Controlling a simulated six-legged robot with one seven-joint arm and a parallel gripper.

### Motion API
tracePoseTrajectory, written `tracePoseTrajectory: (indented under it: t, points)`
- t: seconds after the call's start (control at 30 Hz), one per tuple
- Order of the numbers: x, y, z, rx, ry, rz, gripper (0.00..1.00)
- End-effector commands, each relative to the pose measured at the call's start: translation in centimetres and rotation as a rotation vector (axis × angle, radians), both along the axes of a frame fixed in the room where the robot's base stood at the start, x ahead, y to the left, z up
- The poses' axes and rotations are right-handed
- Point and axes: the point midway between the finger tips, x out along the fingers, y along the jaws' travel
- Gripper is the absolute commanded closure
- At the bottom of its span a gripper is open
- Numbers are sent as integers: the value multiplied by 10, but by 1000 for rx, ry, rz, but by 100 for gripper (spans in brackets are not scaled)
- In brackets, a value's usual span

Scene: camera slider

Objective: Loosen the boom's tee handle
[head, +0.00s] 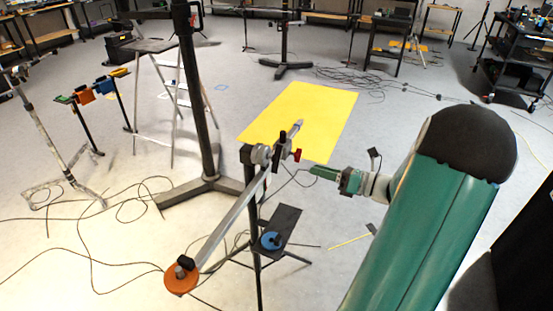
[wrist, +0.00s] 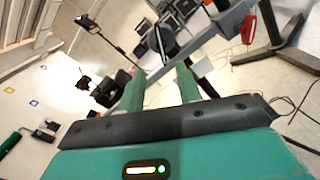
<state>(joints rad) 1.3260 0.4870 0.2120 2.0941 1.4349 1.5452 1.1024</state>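The boom (head: 232,222) is a long silver bar that slopes from an orange disc (head: 181,278) at the lower left up to a clamp (head: 262,155) on a dark stand. A small red handle (head: 298,155) at the clamp's right side looks like the tee handle; a dark upright piece stands beside it. My gripper (head: 318,171) has green fingers and is just right of and below the red handle, apart from it. In the wrist view my gripper (wrist: 160,88) is open, with nothing visible held.
A thick black column (head: 193,95) stands behind the boom at left. A small dark platform (head: 285,222) with a blue disc (head: 271,241) is below the clamp. A yellow mat (head: 310,115) lies behind. Cables (head: 130,262) cross the floor at left.

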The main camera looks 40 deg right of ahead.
Motion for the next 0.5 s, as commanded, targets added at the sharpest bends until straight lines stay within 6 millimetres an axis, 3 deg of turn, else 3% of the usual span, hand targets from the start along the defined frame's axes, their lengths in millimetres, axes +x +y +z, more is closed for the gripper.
tracePoseTrajectory:
  t: [0.5]
  points:
    - [80,49,-1,-2,1,3,65]
